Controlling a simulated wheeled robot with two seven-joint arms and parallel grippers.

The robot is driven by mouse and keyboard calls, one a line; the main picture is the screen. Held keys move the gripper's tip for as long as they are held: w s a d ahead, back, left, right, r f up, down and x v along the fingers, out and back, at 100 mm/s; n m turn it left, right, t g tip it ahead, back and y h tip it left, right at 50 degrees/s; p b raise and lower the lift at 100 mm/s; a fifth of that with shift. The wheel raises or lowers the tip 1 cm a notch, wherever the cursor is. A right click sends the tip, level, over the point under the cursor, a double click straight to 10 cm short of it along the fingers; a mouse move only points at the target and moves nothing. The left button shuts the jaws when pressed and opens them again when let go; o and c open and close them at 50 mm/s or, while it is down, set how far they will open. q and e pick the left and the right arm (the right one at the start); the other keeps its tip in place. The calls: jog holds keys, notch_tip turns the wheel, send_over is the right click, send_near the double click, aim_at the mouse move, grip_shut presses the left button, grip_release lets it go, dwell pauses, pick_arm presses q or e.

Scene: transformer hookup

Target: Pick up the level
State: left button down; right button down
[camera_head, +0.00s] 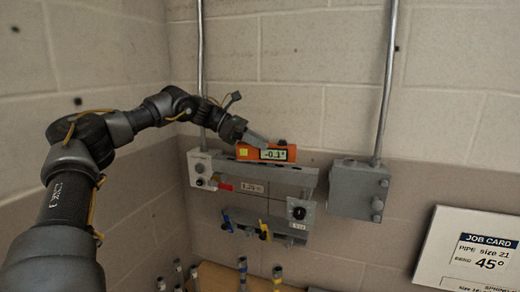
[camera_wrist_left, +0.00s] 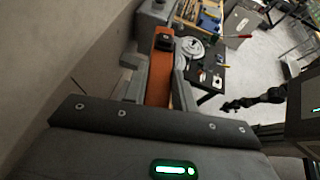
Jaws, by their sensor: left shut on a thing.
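The level is an orange bar with a lit display showing a small negative angle. In the head view the level (camera_head: 281,146) is at the top of the grey wall bracket (camera_head: 292,174), roughly horizontal. I cannot tell whether it rests on the bracket or is just clear of it. My left gripper (camera_head: 259,141) reaches it from the left and is shut on it. In the left wrist view the level (camera_wrist_left: 160,75) runs lengthwise between the two grey fingers (camera_wrist_left: 158,88). A dark arm, seemingly my right one, shows small in the left wrist view; its gripper (camera_wrist_left: 231,105) is unclear.
A grey box (camera_head: 359,190) with a conduit is right of the bracket. A white box (camera_head: 201,170) is at its left. Blue and yellow handled valves (camera_head: 264,230) sit below. A job card (camera_head: 485,250) reading 45° is at lower right. A dark table (camera_wrist_left: 206,80) holds parts.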

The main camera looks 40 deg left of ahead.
pick_arm(q)
jog(key=r, duration=0.1)
jog(key=r+b, duration=0.1)
jog(key=b, duration=0.1)
jog(key=shift+s+d+r, duration=0.25)
jog(key=shift+s+r, duration=0.05)
jog(key=shift+r, duration=0.1)
jog(key=s+d+r+b, duration=0.7)
jog(key=s+r, duration=0.2)
jog(key=s, duration=0.2)
jog(key=shift+d+r, duration=0.2)
jog(key=shift+d, duration=0.2)
